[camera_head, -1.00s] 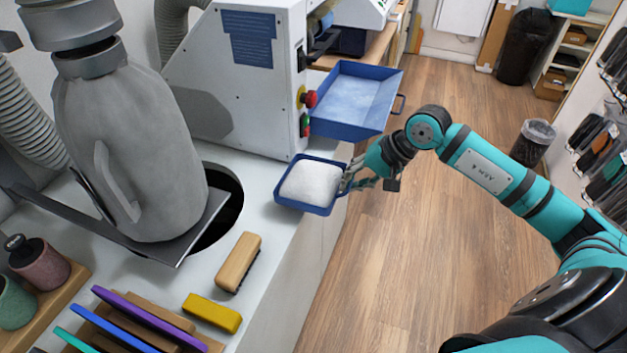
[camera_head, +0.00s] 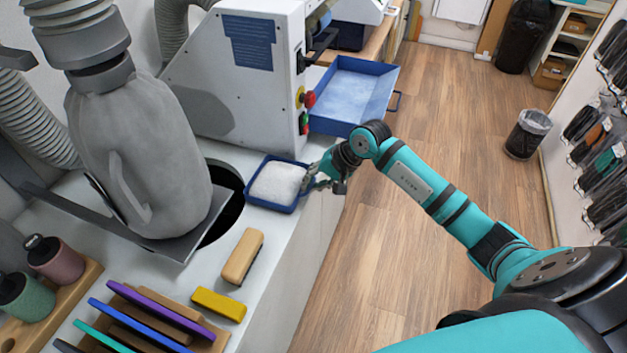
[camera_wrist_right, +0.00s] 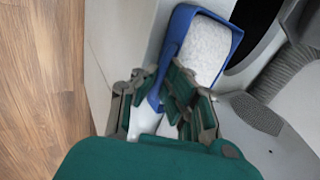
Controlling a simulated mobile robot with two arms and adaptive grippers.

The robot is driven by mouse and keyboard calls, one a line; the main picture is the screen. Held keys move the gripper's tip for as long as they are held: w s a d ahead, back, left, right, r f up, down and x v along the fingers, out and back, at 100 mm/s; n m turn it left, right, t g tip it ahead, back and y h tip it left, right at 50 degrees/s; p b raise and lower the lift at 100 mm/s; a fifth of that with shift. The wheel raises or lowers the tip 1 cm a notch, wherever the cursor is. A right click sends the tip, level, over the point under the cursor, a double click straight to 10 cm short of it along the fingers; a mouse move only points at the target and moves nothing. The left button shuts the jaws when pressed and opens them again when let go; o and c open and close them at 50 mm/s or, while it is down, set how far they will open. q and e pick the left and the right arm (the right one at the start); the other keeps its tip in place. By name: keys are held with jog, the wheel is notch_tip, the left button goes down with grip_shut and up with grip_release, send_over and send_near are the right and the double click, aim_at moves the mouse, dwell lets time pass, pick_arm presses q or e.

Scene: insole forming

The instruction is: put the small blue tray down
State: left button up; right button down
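The small blue tray (camera_head: 268,203), filled with white granular material (camera_head: 277,182), is level over the white counter between the round black opening and the counter's right edge. I cannot tell whether its bottom touches the counter. My right gripper (camera_head: 311,181) is at the tray's right side. In the right wrist view the tray (camera_wrist_right: 173,40) extends away from the gripper (camera_wrist_right: 158,92), whose fingers close around its near blue end; the exact contact is partly hidden by the fingers. My left gripper is not in view.
A large blue tray (camera_head: 345,126) sits at the white machine (camera_head: 250,90) behind. A grey dust bag (camera_head: 140,150) stands left by the black opening (camera_head: 226,205). A wooden brush (camera_head: 242,257) and yellow block (camera_head: 218,304) lie in front; bare counter lies between.

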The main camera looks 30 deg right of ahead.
jog(key=c, duration=1.5)
grip_release()
jog(key=b+v, duration=0.2)
jog(key=v, duration=1)
jog(key=shift+b, duration=0.35)
